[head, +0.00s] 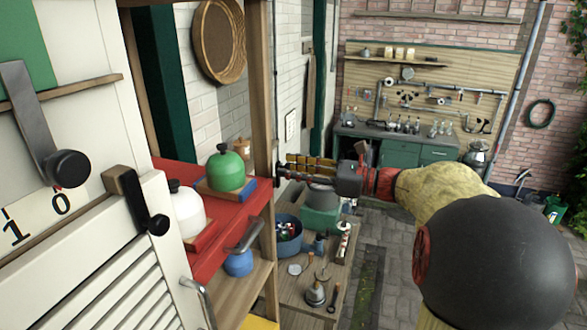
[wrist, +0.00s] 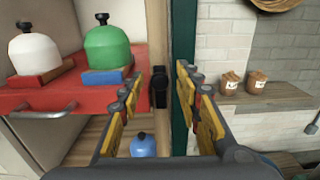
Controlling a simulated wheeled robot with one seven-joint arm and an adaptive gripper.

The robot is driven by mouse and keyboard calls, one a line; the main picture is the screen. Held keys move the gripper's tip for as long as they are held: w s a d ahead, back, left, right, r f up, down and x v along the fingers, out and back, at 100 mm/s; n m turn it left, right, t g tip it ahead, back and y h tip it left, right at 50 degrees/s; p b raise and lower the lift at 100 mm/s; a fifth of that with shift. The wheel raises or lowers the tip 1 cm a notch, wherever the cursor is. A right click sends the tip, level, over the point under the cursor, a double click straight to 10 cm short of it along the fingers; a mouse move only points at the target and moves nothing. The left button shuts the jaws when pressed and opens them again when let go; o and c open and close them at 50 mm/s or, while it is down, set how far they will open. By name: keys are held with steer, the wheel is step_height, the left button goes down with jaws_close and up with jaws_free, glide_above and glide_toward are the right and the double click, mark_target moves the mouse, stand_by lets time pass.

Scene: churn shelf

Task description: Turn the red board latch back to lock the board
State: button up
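The red board (head: 214,238) is a shelf board with a metal handle (head: 245,236) at its front. It also shows at the left of the wrist view (wrist: 65,90). A small black latch (wrist: 159,88) sits on the wooden post right beside the board's right end and looks upright. In the head view my gripper (head: 288,170) reaches left to the post.
A green churn (head: 226,172) and a white churn (head: 187,212) stand on the board on coloured bases. A blue churn (head: 238,264) sits below. A louvred panel with black levers (head: 132,200) is at left. A low table (head: 318,285) holds several items.

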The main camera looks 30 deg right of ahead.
steer(key=shift+c, duration=1.2)
jaws_close()
